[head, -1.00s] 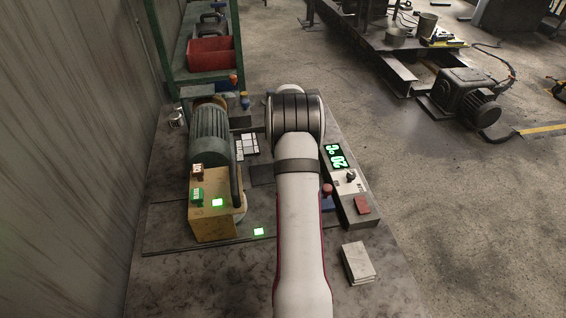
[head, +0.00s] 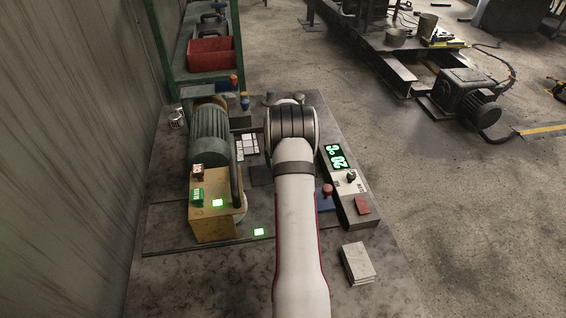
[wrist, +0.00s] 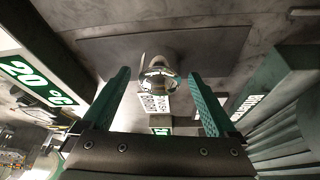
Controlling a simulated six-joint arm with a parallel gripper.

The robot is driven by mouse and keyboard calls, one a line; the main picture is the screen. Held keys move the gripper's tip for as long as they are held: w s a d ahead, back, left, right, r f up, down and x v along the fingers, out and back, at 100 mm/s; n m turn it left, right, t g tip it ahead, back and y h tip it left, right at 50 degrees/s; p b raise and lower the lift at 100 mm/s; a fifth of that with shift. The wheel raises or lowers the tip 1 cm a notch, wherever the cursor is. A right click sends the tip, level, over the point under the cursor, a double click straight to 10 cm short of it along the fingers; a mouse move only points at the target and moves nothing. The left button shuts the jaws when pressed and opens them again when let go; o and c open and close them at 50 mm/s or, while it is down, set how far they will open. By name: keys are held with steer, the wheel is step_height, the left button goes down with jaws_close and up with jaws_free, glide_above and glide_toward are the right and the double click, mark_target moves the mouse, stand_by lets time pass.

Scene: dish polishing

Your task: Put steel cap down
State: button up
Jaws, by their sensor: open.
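In the wrist view, a small shiny round metal piece, which looks like the steel cap (wrist: 158,80), is between the two green fingers of my gripper (wrist: 159,74). The fingers are spread wide, with a visible gap on each side of the piece. The piece appears to be at a dark flat plate (wrist: 215,45); whether it rests on it is hard to tell. In the head view, my arm hides the gripper and this spot.
A green motor (head: 209,135) with a yellow box (head: 212,205) stands left of my arm. A grey control box (head: 347,185) with a green "20 °C" display is on the right. A shiny metal item (head: 177,118) sits near the wall. Pale blocks (head: 357,263) lie front right.

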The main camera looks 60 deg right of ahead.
steer(key=shift+r, duration=0.1)
steer(key=v, duration=1.2)
